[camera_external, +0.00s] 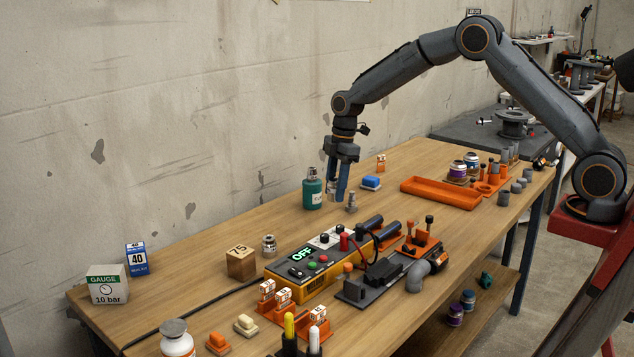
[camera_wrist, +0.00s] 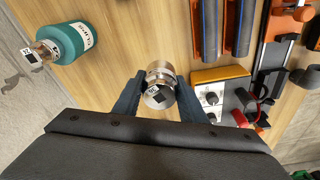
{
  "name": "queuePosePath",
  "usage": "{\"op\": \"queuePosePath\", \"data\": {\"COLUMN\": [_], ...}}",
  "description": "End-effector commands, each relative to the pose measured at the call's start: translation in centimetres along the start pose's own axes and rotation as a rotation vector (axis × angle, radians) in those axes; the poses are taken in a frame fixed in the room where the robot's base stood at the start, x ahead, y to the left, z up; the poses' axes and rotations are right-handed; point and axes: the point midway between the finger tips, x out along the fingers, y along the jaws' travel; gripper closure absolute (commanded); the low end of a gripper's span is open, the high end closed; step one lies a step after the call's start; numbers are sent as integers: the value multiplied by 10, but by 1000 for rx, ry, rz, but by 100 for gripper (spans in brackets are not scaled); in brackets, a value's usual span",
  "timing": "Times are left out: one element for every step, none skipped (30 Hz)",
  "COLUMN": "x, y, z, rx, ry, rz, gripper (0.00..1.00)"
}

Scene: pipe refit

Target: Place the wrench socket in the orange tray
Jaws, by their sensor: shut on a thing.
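My gripper (camera_external: 337,198) is above the wooden table, pointing down, beside the teal bottle. In the outside view a bit of silver shows by the fingers, mostly hidden.
The teal bottle (camera_external: 313,189) stands close left of my gripper. The yellow control box (camera_external: 318,270) and orange-handled clamps (camera_external: 421,240) are in front. Jars (camera_external: 457,172) and grey cylinders (camera_external: 504,198) stand around the tray's right end.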

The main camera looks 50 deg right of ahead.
Motion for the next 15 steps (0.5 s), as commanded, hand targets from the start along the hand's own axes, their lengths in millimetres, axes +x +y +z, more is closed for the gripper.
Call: {"op": "queuePosePath", "data": {"x": [-2,-2,-3,-3,-4,-6,-7,-9,-12,-14,-16,-19,-21,-24,-28], "y": [1,1,3,5,7,11,14,18,24,28,32,36,40,43,46], "z": [1,2,6,10,16,26,34,45,60,73,87,106,120,135,154], "rx": [1,3,7,11,17,27,35,45,59,72,85,102,115,128,145], "ry": [0,0,0,0,0,0,0,0,0,-1,-1,-1,-1,-1,-1], "rz": [1,1,1,2,3,5,6,8,10,12,13,15,17,20,23], "gripper": [92,92,92,92,92,92,92,92,92,92,92,92,92,92,92]}}
